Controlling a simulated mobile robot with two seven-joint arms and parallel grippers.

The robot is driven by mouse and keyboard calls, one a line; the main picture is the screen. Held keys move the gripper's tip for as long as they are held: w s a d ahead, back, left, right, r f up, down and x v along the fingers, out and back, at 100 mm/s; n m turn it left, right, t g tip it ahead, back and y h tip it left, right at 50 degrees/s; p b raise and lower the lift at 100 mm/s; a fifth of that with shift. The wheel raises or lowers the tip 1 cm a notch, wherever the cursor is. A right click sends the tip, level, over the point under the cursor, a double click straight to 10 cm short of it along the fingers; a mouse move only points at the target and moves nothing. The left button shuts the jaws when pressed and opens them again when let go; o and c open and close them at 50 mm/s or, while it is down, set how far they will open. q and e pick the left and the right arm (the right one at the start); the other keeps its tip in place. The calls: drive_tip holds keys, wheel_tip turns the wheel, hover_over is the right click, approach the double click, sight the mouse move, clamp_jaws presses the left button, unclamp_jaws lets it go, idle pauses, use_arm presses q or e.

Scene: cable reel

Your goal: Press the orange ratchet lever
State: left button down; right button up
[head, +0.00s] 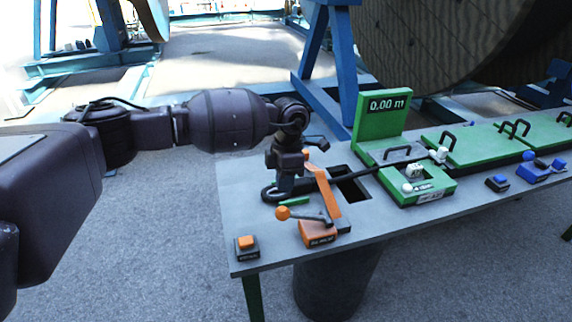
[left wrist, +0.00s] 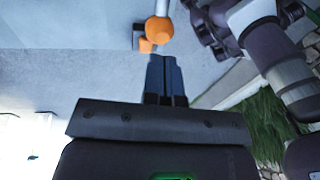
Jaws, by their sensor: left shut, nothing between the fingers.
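The orange ratchet lever (head: 305,217) is a dark rod with an orange ball at its left end, on an orange base block near the table's front edge. An orange slanted bar rises from that block. My left gripper (head: 284,190) points down just behind the ball, left of the slanted bar. It is shut and empty. In the left wrist view, the closed fingertips (left wrist: 166,60) lie just below the orange ball (left wrist: 159,29) in the picture. I cannot tell whether they touch.
An orange push button (head: 246,243) sits on the table (head: 238,190) left of the lever. A square opening is behind the slanted bar. Blue controls stand further right.

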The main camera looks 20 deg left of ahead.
sight(283, 207)
use_arm(q)
drive_tip(key=f, duration=0.4)
drive_tip(key=shift+s, duration=0.4)
drive_tip(key=shift+f, duration=0.3)
